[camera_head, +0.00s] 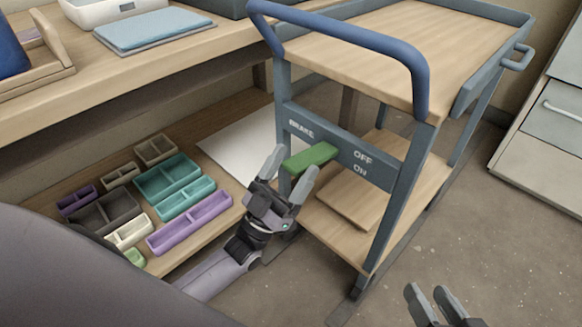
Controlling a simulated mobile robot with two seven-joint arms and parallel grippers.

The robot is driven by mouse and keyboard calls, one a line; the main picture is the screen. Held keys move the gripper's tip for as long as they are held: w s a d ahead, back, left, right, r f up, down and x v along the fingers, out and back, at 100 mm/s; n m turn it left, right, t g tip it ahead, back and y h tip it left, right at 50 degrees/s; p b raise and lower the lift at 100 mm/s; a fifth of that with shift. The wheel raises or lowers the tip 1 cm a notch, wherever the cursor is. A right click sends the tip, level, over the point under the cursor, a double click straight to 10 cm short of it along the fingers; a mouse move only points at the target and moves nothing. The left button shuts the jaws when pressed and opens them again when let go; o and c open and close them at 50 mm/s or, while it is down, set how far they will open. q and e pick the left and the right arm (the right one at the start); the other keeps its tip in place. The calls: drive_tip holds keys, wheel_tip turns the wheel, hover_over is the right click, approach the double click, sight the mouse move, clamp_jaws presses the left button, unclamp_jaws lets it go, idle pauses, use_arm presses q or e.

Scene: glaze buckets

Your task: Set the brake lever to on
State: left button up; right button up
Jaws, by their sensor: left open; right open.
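The green brake lever (312,157) sticks out from the front panel (340,148) of the blue-grey cart. The panel reads BRAKE at left, with OFF above ON at right; I cannot tell for certain which mark the lever is set to. My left gripper (291,171) is open, with its fingertips close to the lever's near left end, one on either side of it in the picture. I cannot tell whether they touch it. My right gripper (428,291) is open and empty at the bottom right, over the floor, away from the cart.
The cart's blue handle (345,42) arches above the lever. A wooden board (352,197) lies on its lower shelf. At left, a bench holds a blue pad (153,31), with several small bins on the shelf below. Grey drawers (553,125) stand at right. The floor at front right is clear.

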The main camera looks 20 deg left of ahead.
use_arm(q)
drive_tip(key=v, duration=0.7)
drive_tip(key=shift+f, duration=0.1)
